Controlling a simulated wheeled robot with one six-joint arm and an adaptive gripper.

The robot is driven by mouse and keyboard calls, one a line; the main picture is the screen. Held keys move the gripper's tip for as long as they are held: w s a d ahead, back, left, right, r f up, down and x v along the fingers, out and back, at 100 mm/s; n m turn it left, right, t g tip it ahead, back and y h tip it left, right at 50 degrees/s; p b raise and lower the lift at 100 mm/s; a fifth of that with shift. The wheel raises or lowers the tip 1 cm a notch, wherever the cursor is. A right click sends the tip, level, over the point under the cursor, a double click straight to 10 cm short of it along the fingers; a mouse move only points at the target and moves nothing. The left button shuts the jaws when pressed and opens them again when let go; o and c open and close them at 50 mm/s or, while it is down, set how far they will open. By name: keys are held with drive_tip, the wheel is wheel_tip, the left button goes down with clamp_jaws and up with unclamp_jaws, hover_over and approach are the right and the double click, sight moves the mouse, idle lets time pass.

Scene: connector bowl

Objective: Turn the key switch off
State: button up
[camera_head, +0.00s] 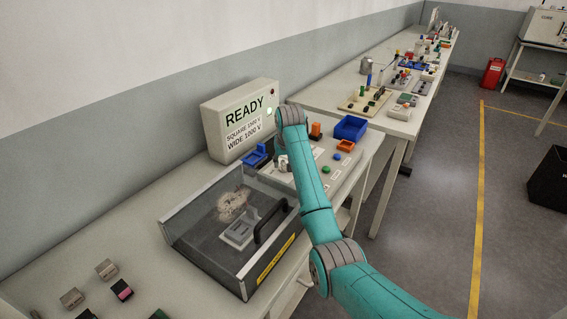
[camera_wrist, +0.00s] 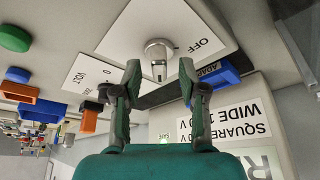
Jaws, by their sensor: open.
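The key switch (camera_wrist: 159,50) is a round silver knob with a key standing out of it. It sits on a white plate (camera_wrist: 125,35) marked OFF on its right side. My gripper (camera_wrist: 160,68) is open, with one fingertip on each side of the key. I cannot tell whether the fingers touch it. In the head view my gripper (camera_head: 282,162) is mostly hidden by my arm, low over the bench panel behind the clear-covered fixture. The switch cannot be made out there.
A READY display box (camera_head: 240,120) stands against the wall. A clear-covered fixture (camera_head: 235,235) with a black handle is in front. A blue bin (camera_head: 350,128), an orange tray (camera_head: 345,146) and a green button (camera_head: 326,169) lie right of my gripper. A blue adapter (camera_head: 256,155) is close on its left.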

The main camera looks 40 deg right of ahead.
drive_tip(key=shift+w+d+f, duration=0.1)
drive_tip(key=shift+w+f, duration=0.05)
drive_tip(key=shift+f, duration=0.35)
clamp_jaws()
